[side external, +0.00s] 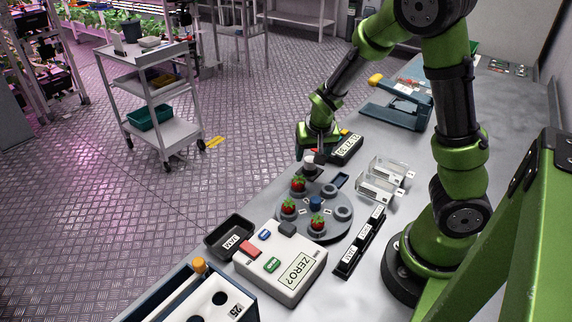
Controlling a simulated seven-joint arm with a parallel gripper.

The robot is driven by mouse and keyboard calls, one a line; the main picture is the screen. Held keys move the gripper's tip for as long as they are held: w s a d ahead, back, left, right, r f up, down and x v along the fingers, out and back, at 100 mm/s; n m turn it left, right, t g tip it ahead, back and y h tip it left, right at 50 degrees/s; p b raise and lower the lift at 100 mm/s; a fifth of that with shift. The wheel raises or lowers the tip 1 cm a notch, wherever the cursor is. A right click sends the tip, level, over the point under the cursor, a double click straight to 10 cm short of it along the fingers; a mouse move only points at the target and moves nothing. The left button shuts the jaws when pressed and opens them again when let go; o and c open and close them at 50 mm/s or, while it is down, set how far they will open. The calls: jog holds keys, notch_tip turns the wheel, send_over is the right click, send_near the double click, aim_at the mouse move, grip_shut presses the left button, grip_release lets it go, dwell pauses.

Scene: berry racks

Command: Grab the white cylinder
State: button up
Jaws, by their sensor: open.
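The cylinder's lower part seems to sit in a dark holder. The turntable also bears several red strawberries (298,184) in cups, a blue piece (315,203) and empty grey cups (343,214).
A white box marked "ZERO?" (300,274) and a black tray (217,243) stand in front. A black display (348,146) is close right of my gripper. Clear boxes (376,188) and a black labelled rack (347,262) lie to the right. A blue device (385,117) stands behind.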

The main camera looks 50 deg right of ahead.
aim_at(311, 159)
jog(key=shift+x, duration=1.75)
jog(key=shift+c, duration=0.2)
